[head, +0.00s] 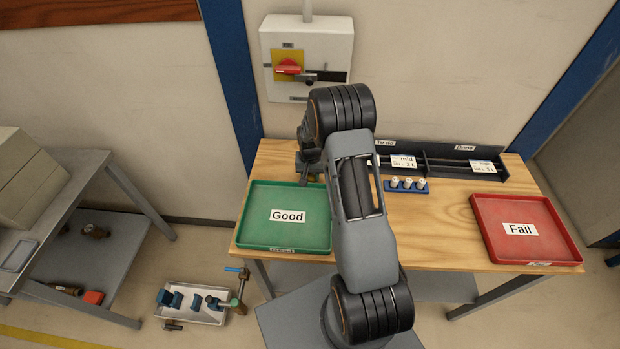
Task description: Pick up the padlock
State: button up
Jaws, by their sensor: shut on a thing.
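My gripper (304,179) points down over the back right of the green tray marked Good (252,240), at the left of the wooden bench. It is small and dark in the head view and partly hidden by my arm. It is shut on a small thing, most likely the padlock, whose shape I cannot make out. I see no padlock lying clear on the bench top. Whether the held thing touches anything below cannot be told.
A grey switch box (307,50) with a red handle hangs on the wall behind my arm. A dark rack (455,160) and a blue holder with white pieces (407,186) stand at the back. A red Fail tray (522,252) is at the right. The bench's middle right is bare.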

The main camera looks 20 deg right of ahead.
aim_at(310, 176)
jog(key=shift+r+p, duration=0.3)
jog(key=shift+r, duration=0.2)
notch_tip(310, 176, up, 2)
jog(key=shift+r+p, duration=0.25)
jog(key=shift+p, duration=0.35)
jog(key=s+a+r+p, duration=0.2)
jog(key=s+r, duration=0.2)
jog(key=s, duration=0.2)
jog(key=s+a+r+p, duration=0.2)
jog(key=s+a+r, duration=0.1)
jog(key=s+r, duration=0.2)
jog(key=shift+s+a+r, duration=0.25)
jog(key=shift+s, duration=0.65)
